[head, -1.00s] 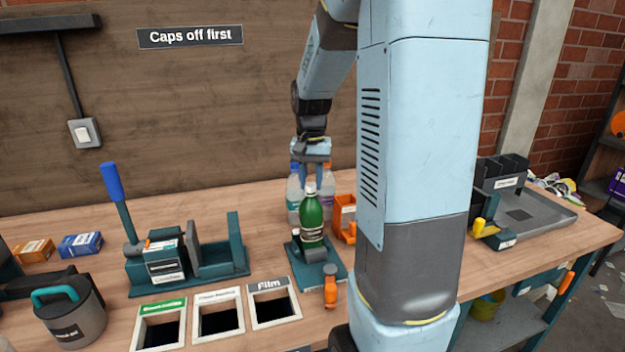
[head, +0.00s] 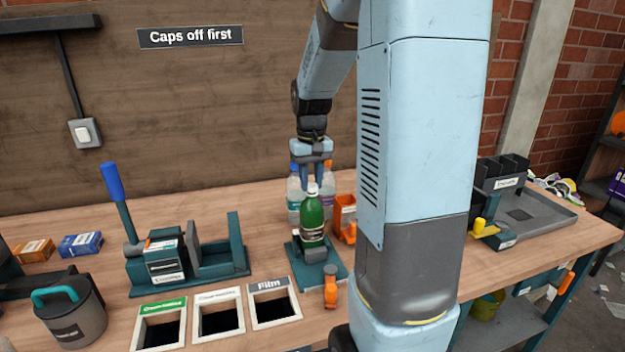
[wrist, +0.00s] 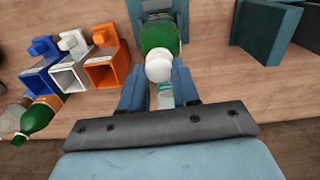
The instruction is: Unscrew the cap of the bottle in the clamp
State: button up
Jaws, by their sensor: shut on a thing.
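The green bottle (head: 312,232) stands upright in the teal clamp (head: 333,274) on the bench, a pale label on its front. Its white cap (head: 312,189) is on top. In the wrist view the green bottle (wrist: 160,34) is at top centre, with the white cap (wrist: 158,68) toward me. My gripper (head: 312,184) is over the bottle top, pointing down. In the wrist view my gripper (wrist: 159,76) has its two blue fingers on either side of the cap, shut on it. The exact contact is partly hidden.
Clear bottles (head: 293,196) stand just behind the green bottle. An orange bin (head: 343,214) is close on its right. Bench openings, one the Film slot (head: 271,309), lie in front at left. A teal press with a blue lever (head: 112,182) stands further left.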

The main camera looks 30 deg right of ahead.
dwell(0.3)
jog(key=n, duration=0.4)
jog(key=shift+n, duration=0.7)
jog(key=n, duration=0.3)
jog(key=shift+n, duration=1)
jog(key=n, duration=0.2)
jog(key=shift+r+n, duration=0.1)
jog(key=shift+n, duration=1.5)
